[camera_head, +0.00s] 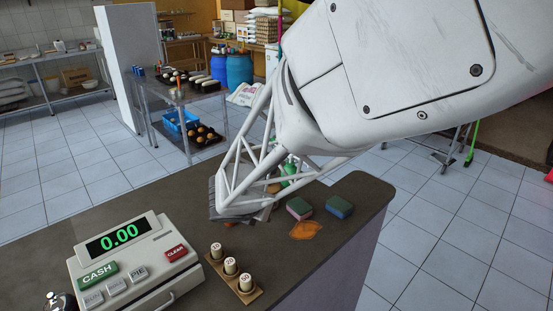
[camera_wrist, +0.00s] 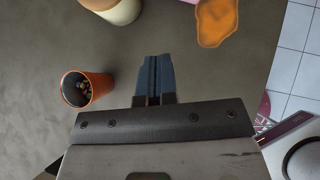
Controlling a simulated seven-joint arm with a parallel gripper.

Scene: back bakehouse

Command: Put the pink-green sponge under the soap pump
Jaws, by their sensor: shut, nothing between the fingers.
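The pink-green sponge (camera_head: 299,208) lies on the dark counter (camera_head: 345,188), just right of my arm's end in the head view. A green soap pump (camera_head: 289,170) stands behind it, mostly covered by my arm's white frame; its base is hidden. In the wrist view, my gripper (camera_wrist: 154,60) has its blue-grey fingers together, empty, over bare counter. A pink edge (camera_wrist: 205,3) at the top of that view looks like the sponge, beyond the fingertips to the right. In the head view the fingers are hidden behind my arm.
A blue-green sponge (camera_head: 339,207) lies right of the pink-green one, near the counter edge. An orange flat patch (camera_head: 305,230) lies in front. A cash register (camera_head: 135,265) and a row of numbered pegs (camera_head: 231,268) stand nearer.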

